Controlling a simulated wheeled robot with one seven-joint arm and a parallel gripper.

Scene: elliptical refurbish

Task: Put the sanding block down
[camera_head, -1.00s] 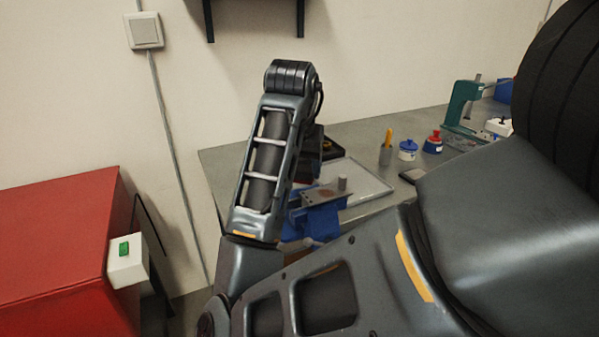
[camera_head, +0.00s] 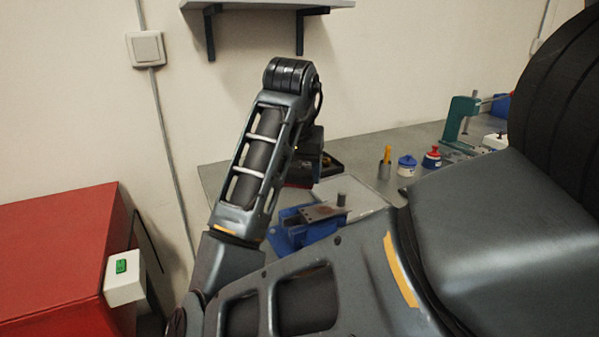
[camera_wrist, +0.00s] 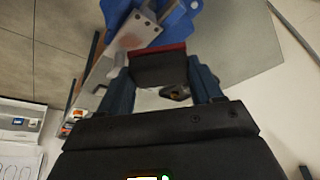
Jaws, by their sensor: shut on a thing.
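The sanding block (camera_wrist: 158,68), dark with a red face, is between the two fingers of my gripper (camera_wrist: 160,76) in the wrist view. My gripper is shut on it. In the head view my arm hides most of the gripper; a red edge of the block (camera_head: 300,184) shows below the wrist, over the workbench (camera_head: 395,140). The block appears to be held above the bench, near the blue vise (camera_head: 290,232); the exact gap cannot be told. The vise also shows in the wrist view (camera_wrist: 180,22), with a metal plate (camera_wrist: 137,32) clamped in it.
A dark tray (camera_head: 329,166) lies behind my wrist, and a pale flat sheet (camera_head: 372,194) lies right of it. An orange-handled tool in a holder (camera_head: 385,165), a blue-and-white pot (camera_head: 407,166) and a red-topped bottle (camera_head: 432,157) stand farther right. A red cabinet (camera_head: 60,250) stands left.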

